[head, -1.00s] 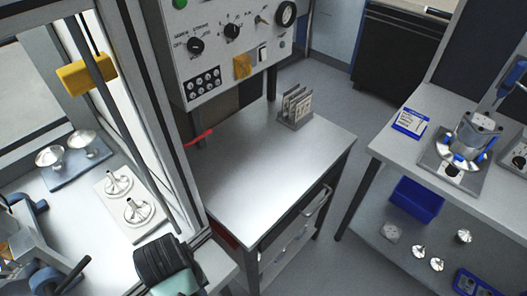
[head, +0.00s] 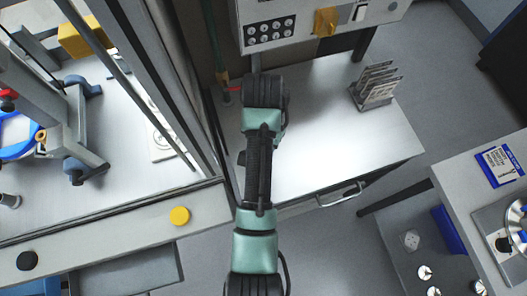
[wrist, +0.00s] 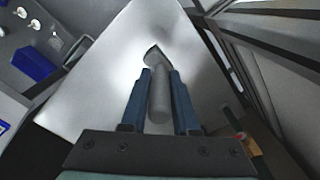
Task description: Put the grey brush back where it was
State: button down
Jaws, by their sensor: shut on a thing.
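The grey brush (wrist: 158,98) shows in the wrist view, its handle between the two blue fingers of my gripper (wrist: 160,74) and its wider end pointing away from the gripper. My gripper is shut on it. The bare grey worktable (wrist: 110,75) lies beneath the brush. I cannot tell whether the brush touches the tabletop. In the head view my arm reaches over the left part of the same worktable (head: 340,135) and hides the gripper and brush.
A small rack with upright plates (head: 375,88) stands on the table's back right. A control panel (head: 305,25) hangs above the back edge. A framed enclosure (head: 150,90) borders the table's left.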

jog(key=shift+d+f+p, duration=0.1)
jog(key=shift+f+p, duration=0.25)
jog(key=shift+f, duration=2.6)
jog(key=shift+f, duration=0.1)
jog(key=c, duration=0.7)
grip_release()
jog(key=shift+o, duration=0.2)
notch_tip(320, 180, up, 12)
jog(key=shift+f+p, duration=0.2)
jog(key=shift+p, duration=0.1)
jog(key=shift+r+p, duration=0.4)
